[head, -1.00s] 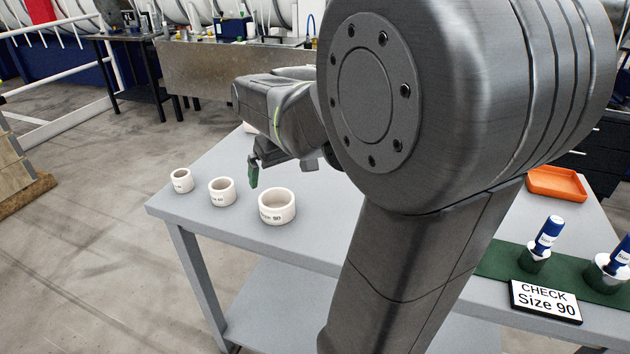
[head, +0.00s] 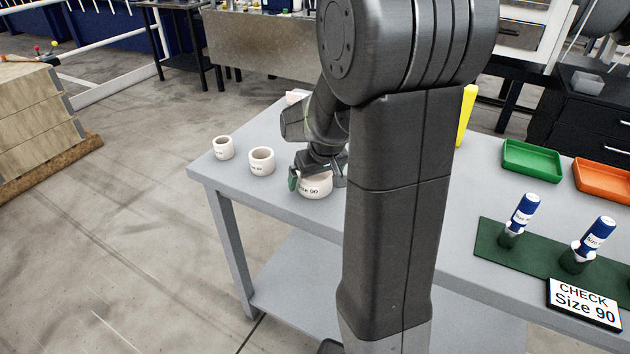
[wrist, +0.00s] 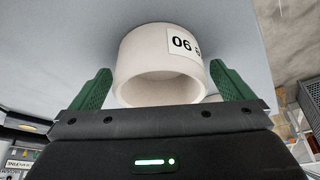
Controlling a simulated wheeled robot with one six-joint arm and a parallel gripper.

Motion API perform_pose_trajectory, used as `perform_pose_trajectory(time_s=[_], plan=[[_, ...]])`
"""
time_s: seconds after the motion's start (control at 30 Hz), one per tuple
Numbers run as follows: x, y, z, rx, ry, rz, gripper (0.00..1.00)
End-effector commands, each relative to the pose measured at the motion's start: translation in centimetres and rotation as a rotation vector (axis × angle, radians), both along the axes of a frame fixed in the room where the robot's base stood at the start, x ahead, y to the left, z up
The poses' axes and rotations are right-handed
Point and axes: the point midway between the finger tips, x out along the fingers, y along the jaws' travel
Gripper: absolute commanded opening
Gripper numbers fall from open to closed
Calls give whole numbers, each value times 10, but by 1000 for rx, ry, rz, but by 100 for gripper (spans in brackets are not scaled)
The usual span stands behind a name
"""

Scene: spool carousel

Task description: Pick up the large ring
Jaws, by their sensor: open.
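The large ring (head: 316,188) is white with a "Size 90" label and stands on the grey table near its front edge. It also shows in the wrist view (wrist: 160,60), between the two green fingers. My gripper (head: 318,182) is open, with one finger on each side of the ring. In the wrist view my gripper (wrist: 163,88) shows small gaps beside the ring. The far finger is partly hidden by my arm in the head view. Two smaller white rings, the middle one (head: 261,160) and the smallest one (head: 223,147), stand to the left.
The grey table (head: 275,215) has a green mat (head: 540,255) at right with two blue-and-white gauges (head: 522,213) and a "CHECK Size 90" sign (head: 583,303). A green tray (head: 531,158) and an orange tray (head: 604,180) lie behind. My arm hides the table's middle.

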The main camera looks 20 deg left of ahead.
Motion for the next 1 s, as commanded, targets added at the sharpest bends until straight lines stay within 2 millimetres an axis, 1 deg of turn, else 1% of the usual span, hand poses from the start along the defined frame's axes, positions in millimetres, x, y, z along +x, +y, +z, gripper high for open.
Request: perform_pose_trajectory(time_s=[0.07, 0.27, 0.37, 0.4, 0.47, 0.5, 0.53, 0.87, 0.97, 1.0], plan=[[1, 1, -3, 0, 0, 0, 100], [1, 1, -3, 1, -1, 0, 100], [1, 1, -3, 1, -1, 0, 82], [1, 1, -3, 1, -1, 0, 74], [1, 1, -3, 1, -1, 0, 63], [1, 1, -3, 1, -1, 0, 55], [1, 1, -3, 1, -1, 0, 53], [1, 1, -1, 2, -1, 0, 53], [1, 2, 9, 3, -3, 0, 53], [2, 2, 16, 5, -5, 0, 53]])
